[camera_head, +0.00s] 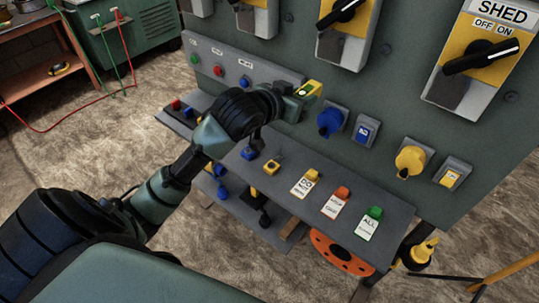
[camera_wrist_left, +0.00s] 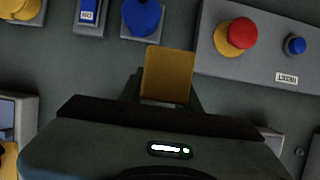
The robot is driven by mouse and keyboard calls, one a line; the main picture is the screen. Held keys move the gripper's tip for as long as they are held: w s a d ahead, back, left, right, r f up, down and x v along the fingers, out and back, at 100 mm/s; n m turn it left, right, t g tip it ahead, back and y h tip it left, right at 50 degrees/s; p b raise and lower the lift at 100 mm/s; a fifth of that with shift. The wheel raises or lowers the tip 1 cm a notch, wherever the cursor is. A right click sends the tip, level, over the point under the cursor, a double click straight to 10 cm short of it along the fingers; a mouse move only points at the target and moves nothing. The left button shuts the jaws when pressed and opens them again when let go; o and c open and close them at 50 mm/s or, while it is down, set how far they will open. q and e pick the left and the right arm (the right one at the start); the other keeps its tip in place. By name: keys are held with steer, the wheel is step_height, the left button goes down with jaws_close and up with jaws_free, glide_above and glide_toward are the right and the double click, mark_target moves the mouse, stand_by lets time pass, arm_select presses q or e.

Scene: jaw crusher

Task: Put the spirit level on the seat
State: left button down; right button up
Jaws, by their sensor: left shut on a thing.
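My left gripper (camera_head: 298,97) reaches in from the left, in front of the grey-green control panel. It is shut on a small yellow block, which looks like the spirit level (camera_head: 309,88). In the left wrist view, the yellow block (camera_wrist_left: 168,75) sticks out between the dark fingers, with the panel behind it. The block is held above the sloping shelf, and I cannot tell whether it touches the panel. I cannot pick out the seat with certainty. My right gripper is not in view.
A blue knob (camera_head: 330,122) and a yellow knob (camera_head: 410,158) stick out to the right. A red and blue button box (camera_wrist_left: 215,50) shows in the wrist view.

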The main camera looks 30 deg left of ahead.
arm_select(q)
steer(key=b, duration=0.1)
glide_above(293, 174)
step_height(293, 174, down, 22)
steer(key=shift+f, duration=2.75)
steer(key=shift+b, duration=0.3)
steer(key=shift+f, duration=0.15)
steer(key=c, duration=1.3)
jaws_free()
steer(key=shift+s, duration=0.1)
